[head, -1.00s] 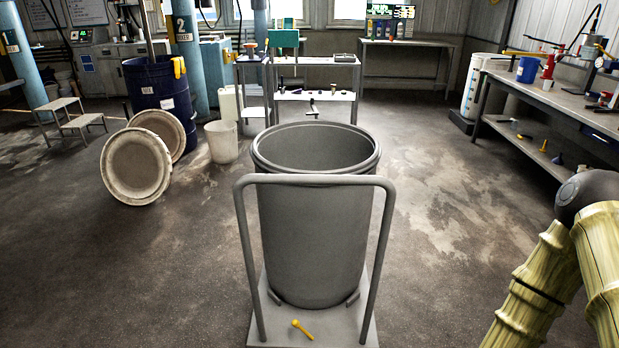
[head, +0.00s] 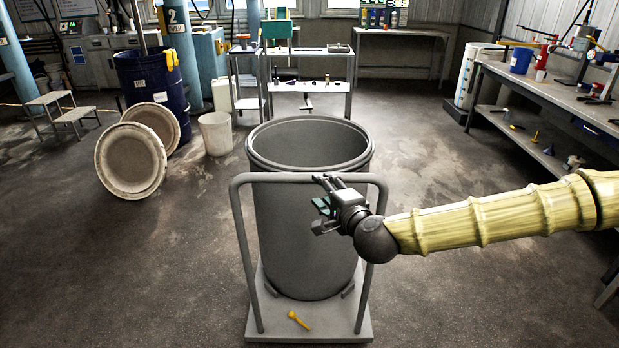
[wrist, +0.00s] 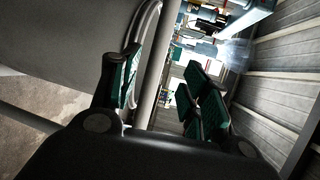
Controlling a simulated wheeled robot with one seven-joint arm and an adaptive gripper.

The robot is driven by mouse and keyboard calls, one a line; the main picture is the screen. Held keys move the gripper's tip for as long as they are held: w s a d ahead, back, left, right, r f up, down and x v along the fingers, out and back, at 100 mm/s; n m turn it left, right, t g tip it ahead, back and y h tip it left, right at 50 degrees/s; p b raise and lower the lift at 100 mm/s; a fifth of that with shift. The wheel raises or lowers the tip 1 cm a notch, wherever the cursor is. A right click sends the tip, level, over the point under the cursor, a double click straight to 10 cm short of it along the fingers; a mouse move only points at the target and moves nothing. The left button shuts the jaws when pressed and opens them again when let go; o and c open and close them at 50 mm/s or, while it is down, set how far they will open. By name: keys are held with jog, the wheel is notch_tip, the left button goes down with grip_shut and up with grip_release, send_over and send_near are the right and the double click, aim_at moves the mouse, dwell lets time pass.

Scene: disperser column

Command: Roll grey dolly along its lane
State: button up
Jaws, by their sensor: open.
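The grey dolly has a flat base (head: 275,325) and a tall hoop handle (head: 268,178) on its near side. A grey open-topped drum (head: 305,240) stands upright on the base. My gripper (head: 320,207) is open at the right part of the handle, just below the top bar. In the wrist view, a grey handle bar (wrist: 160,65) shows between the green-padded fingers of my gripper (wrist: 160,88). I cannot tell whether they touch it. The drum side (wrist: 65,40) fills the upper left there.
A yellow tool (head: 298,320) lies on the dolly base. Two round lids (head: 130,160), a blue drum (head: 150,85) and a white bucket (head: 216,134) stand at left. A shelf rack (head: 310,85) is behind the drum. A workbench (head: 560,100) runs along the right.

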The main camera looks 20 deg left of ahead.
aim_at(309, 178)
jog(key=p+x, duration=0.1)
jog(key=x, duration=0.9)
jog(key=shift+f, duration=0.15)
grip_shut()
